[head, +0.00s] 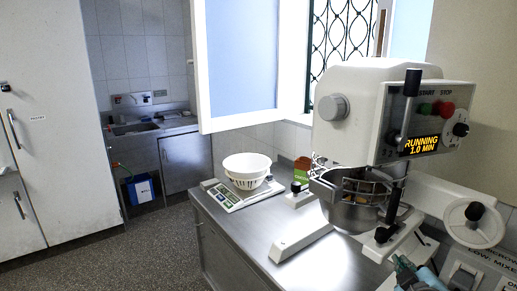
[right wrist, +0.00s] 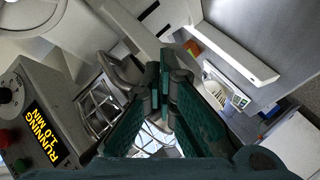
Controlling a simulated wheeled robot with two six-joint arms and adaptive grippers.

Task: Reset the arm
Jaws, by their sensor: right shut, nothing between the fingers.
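My right gripper (head: 412,270) shows at the bottom right of the head view, low beside the mixer's bowl and below its lever. In the right wrist view my right gripper (right wrist: 163,78) has its teal fingers together, with nothing between them. My left gripper is not in view. The white stand mixer (head: 350,105) stands on the metal table, its display (head: 421,145) reading "RUNNING 1.0 MIN". Its metal bowl (head: 350,215) sits under the head behind a wire guard. The mixer's display also shows at the left of the right wrist view (right wrist: 45,135).
A white basket (head: 246,168) sits on a scale (head: 240,196) at the table's far left corner. An orange and green box (head: 302,170) stands behind the mixer's foot. A handwheel (head: 474,222) is at right.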

